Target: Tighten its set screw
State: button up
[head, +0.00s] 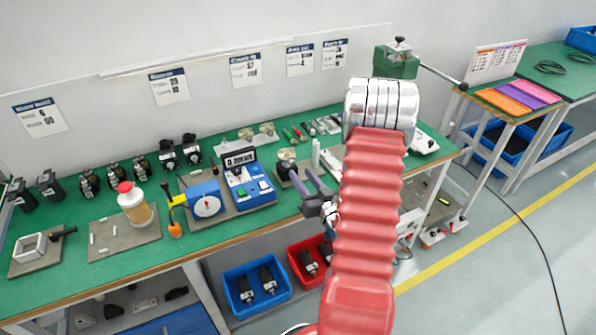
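My gripper (299,173) is partly behind my red arm, with its two grey-purple fingers pointing away toward the bench. The fingers look apart, and I see nothing between them. Just beyond the fingertips, a dark round unit with a light part (287,157) sits on a grey plate on the green bench. I cannot tell whether the fingers touch it. No set screw can be made out at this size. A blue instrument with a display (246,178) stands left of the unit. A blue box with a round dial (206,205) and a yellow-and-orange tool (174,216) are further left.
The green bench (80,228) holds several black units along its back left and a red-capped jar (134,204). A green vise (395,62) stands beyond my arm. A blue bin (256,286) and red bin (311,262) sit below. The floor at right has a loose cable.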

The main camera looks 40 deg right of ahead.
jog(key=v, duration=0.9)
dwell(0.4)
jog(key=s+d+f+g+y, duration=0.1)
jog(key=s+f+g, duration=0.35)
jog(key=f, duration=0.25)
jog(key=s+d+f+g, duration=0.1)
jog(key=s+f+g, duration=0.2)
jog(key=f+g, duration=0.4)
jog(key=s+a+r+n+y, duration=0.2)
jog(key=a+r+n+y, duration=0.2)
jog(key=a+r, duration=3)
jog(key=shift+a+r+n, duration=0.25)
jog(key=shift+a+n, duration=0.2)
jog(key=shift+n, duration=0.45)
jog(key=shift+d, duration=0.1)
